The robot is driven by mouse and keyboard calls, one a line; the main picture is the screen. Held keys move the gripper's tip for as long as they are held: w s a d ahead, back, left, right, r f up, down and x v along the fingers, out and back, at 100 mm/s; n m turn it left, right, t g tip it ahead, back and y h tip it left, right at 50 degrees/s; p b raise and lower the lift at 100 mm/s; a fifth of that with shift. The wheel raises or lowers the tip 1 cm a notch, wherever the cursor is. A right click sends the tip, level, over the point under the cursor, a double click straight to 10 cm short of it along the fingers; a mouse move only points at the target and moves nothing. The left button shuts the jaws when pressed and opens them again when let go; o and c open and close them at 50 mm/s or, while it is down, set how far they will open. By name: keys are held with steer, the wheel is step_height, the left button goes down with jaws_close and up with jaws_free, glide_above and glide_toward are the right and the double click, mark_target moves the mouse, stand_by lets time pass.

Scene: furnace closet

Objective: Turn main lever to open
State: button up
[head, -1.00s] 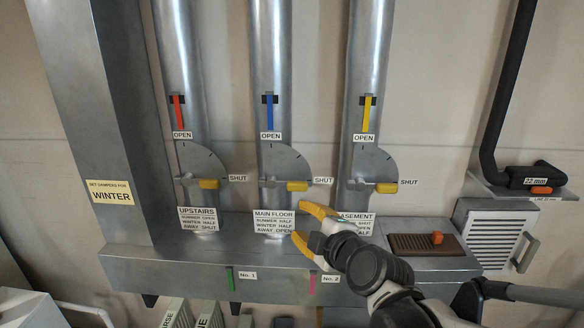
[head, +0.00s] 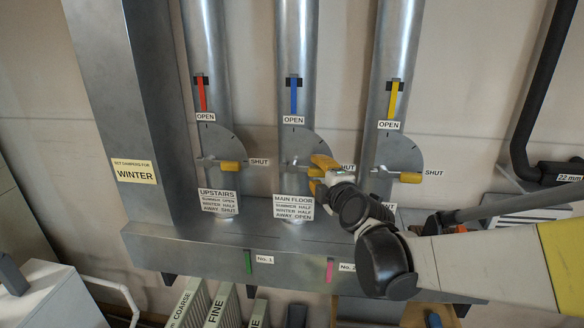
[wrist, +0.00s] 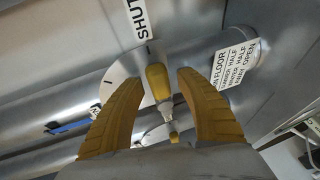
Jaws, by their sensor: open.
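The main floor lever (head: 291,162) sits on a grey half-round dial (head: 298,141) on the middle duct, lying horizontal toward the SHUT label (head: 347,168). The OPEN label (head: 293,120) is at the top of the dial. My gripper (head: 319,174) is at the lever's yellow handle and mostly hides it in the head view. In the wrist view my gripper (wrist: 158,77) is open, with a yellow finger on each side of the yellow handle (wrist: 157,83). Gaps show between handle and fingers.
The upstairs lever (head: 229,166) and basement lever (head: 410,177) stand on either side, both horizontal at SHUT. A metal plenum box (head: 200,250) runs below the ducts. A yellow sign (head: 134,172) on the left reads WINTER.

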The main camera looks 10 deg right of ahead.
steer(key=shift+w, duration=0.2)
jaws_close()
